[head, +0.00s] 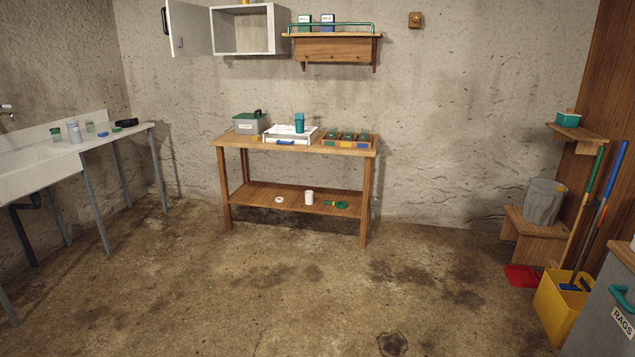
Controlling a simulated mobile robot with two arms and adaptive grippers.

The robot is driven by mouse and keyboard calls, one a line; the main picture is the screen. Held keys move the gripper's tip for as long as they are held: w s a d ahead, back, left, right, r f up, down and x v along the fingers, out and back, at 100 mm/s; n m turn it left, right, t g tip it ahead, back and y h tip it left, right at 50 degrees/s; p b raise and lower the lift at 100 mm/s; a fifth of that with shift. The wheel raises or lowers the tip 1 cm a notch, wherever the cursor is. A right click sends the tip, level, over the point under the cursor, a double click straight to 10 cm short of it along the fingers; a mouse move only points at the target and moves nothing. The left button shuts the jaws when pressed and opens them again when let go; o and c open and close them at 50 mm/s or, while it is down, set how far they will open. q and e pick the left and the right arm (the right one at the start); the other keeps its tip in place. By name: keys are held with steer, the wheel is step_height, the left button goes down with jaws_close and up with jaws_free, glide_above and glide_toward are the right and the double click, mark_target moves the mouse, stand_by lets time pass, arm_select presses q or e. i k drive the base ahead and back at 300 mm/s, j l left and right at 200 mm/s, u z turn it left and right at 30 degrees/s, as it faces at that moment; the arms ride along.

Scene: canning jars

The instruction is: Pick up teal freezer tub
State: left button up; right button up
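Two teal containers are in view, and I cannot tell for certain which is the freezer tub. A tall teal tub (299,123) stands upright in or just behind the white tray (271,138) on the wooden workbench (224,141) at the back wall. A small squat teal-green container (567,119) with a reddish knob on top sits on the small wall shelf (586,133) at the right. Neither of my grippers is in view, and nothing is seen touching either container.
A grey box (246,127) with a green lid and a wooden crate (369,144) of green-topped jars flank the tray. A sink counter (30,159) is at the left. A yellow bucket (560,310) with long handles stands right. The middle floor is clear.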

mark_target(299, 120)
steer(key=i+j+u, duration=0.1)
steer(key=i, duration=2)
steer(key=i+u, duration=0.15)
steer(key=i, duration=0.9)
steer(key=i+l+u, duration=0.1)
steer(key=i, duration=0.95)
